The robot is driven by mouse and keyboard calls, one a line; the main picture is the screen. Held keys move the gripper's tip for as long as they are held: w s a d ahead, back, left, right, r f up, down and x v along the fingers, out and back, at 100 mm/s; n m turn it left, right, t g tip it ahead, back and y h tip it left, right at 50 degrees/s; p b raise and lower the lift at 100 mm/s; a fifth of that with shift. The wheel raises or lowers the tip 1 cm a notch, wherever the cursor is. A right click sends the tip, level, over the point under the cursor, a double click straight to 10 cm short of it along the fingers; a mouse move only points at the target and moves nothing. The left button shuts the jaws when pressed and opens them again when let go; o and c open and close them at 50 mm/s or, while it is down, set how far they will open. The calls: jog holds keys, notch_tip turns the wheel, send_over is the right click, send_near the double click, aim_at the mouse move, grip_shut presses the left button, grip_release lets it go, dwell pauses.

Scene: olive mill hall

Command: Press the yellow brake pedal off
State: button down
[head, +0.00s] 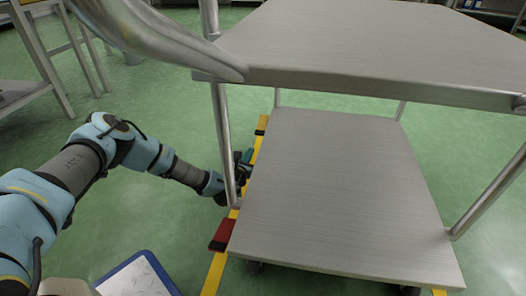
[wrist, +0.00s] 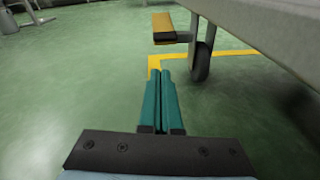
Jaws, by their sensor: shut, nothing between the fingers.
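The cart (head: 335,190) is a grey two-shelf trolley. The yellow brake pedal (wrist: 163,25) juts from its side by a caster wheel in the wrist view, with a dark edge facing me. In the head view the yellow pedal (head: 263,121) shows at the cart's far left corner. My gripper (head: 246,156) is low beside the cart's left edge, partly behind a leg post. Its teal fingers (wrist: 158,72) are shut and empty. They point toward the yellow pedal, with a visible gap between fingertips and pedal.
A red pedal (head: 222,234) sticks out at the cart's near left corner. Yellow tape (wrist: 235,53) marks the green floor under the cart. A caster wheel (wrist: 201,62) stands right of the yellow pedal. The floor left of the cart is clear near my gripper.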

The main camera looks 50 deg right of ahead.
aim_at(262, 125)
jog(key=f, duration=0.1)
jog(key=f+n+b, duration=0.1)
jog(key=s+d+f+n+t, duration=0.1)
jog(key=f, duration=0.1)
jog(key=shift+s, duration=0.1)
jog(key=shift+r, duration=0.1)
jog(key=b+x, duration=0.6)
jog(key=x, duration=0.4)
jog(key=shift+a, duration=0.1)
jog(key=shift+a+r+b, duration=0.1)
jog(key=shift+r+b, duration=0.2)
jog(key=shift+r, duration=0.55)
jog(key=shift+s+a+r+b, duration=0.15)
jog(key=shift+r+b, duration=0.05)
jog(key=shift+r, duration=0.35)
jog(key=shift+s+a+r+b, duration=0.1)
jog(key=shift+a+r+b, duration=0.05)
jog(key=shift+r, duration=0.4)
